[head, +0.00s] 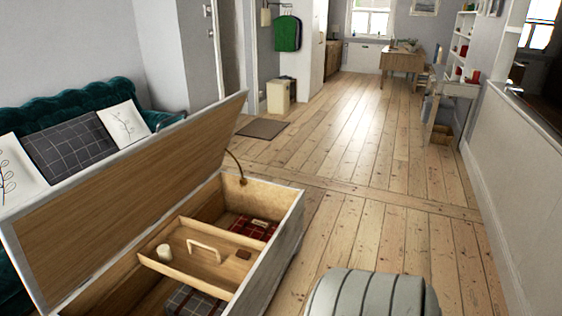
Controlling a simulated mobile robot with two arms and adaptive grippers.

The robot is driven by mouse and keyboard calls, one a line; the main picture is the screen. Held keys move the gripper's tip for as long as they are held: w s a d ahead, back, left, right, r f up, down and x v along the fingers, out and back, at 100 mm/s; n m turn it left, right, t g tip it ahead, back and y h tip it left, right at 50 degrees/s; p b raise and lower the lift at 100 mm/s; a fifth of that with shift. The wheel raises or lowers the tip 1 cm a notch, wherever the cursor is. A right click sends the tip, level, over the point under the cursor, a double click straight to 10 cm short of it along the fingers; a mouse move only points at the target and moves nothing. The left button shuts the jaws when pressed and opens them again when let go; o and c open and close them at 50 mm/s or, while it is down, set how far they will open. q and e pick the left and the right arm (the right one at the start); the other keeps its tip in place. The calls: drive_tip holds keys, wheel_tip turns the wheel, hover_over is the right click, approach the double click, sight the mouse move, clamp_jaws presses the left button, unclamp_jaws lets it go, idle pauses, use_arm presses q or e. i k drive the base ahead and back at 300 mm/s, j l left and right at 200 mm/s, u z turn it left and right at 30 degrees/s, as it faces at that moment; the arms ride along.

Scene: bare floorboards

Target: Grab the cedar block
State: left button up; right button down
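A wooden chest (290,205) with pale sides stands at the lower left with its lid (120,205) open. A wooden tray (215,270) with a pale handle sits across the inside of the chest. A small brown block (243,254), which looks like the cedar block, lies at the tray's right end. A white cylinder (164,252), like a candle, stands at the tray's left end. Neither of my grippers is in view.
A folded red plaid cloth (250,229) and a dark plaid cloth (190,301) lie in the chest. A green sofa (85,100) stands behind the lid. A grey ribbed rounded shape (370,294) fills the bottom edge; I cannot tell what it is.

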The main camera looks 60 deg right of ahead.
sight(241, 254)
drive_tip(key=z, duration=1.75)
